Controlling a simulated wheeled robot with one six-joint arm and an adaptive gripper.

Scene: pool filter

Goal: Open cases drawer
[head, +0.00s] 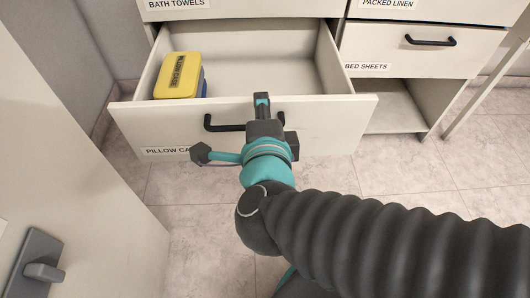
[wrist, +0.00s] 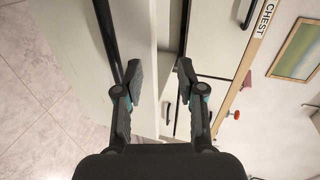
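The drawer with the partly hidden "PILLOW CA…" label (head: 330,120) is pulled well out in the head view. Its black bar handle (head: 222,128) is on the front panel, partly covered by my gripper (head: 262,98). The handle (wrist: 106,40) runs up beside the left finger, and the pale drawer front (wrist: 135,25) is beyond. I cannot tell whether a finger touches it.
A shut "BATH TOWELS" drawer (head: 225,5) is above. A "BED SHEETS" drawer (head: 390,48) is at the right, over an open shelf (head: 390,105). A pale door (head: 75,190) with a grey handle stands at the left. Tiled floor (head: 190,220) is clear in front.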

